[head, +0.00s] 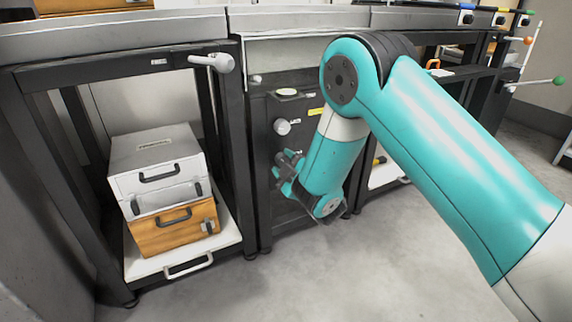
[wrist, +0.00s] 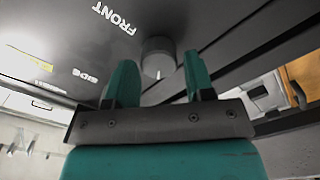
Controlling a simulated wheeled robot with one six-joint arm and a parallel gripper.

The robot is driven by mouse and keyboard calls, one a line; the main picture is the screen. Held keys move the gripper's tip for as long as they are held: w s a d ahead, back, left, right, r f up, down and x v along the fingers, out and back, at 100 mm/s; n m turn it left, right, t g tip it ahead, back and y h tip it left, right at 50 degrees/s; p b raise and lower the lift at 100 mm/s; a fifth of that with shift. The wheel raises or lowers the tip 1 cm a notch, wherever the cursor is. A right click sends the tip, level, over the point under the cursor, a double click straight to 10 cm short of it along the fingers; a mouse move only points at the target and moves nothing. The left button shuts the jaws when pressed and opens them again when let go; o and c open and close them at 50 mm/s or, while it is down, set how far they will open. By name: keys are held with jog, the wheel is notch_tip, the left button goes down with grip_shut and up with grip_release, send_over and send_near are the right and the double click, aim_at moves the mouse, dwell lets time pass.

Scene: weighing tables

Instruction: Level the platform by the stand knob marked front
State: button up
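In the head view, my gripper (head: 284,166) is low at the black stand (head: 262,185) under the middle table and hides this knob. Another pale knob (head: 282,127) sits higher on the stand.
Left of the stand, a shelf (head: 230,240) holds grey and orange cases (head: 172,232) under a table with a grey handle (head: 211,62). A rack with coloured-tipped rods (head: 541,82) stands at the right. The floor (head: 370,270) in front is clear.

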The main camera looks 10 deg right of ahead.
jog(key=shift+o, duration=0.9)
jog(key=shift+f+b, duration=0.1)
jog(key=shift+b, duration=0.2)
jog(key=p+v, duration=0.3)
jog(key=v, duration=1.4)
jog(key=shift+s+p, duration=0.2)
jog(key=shift+p, duration=0.1)
jog(key=shift+d, duration=0.15)
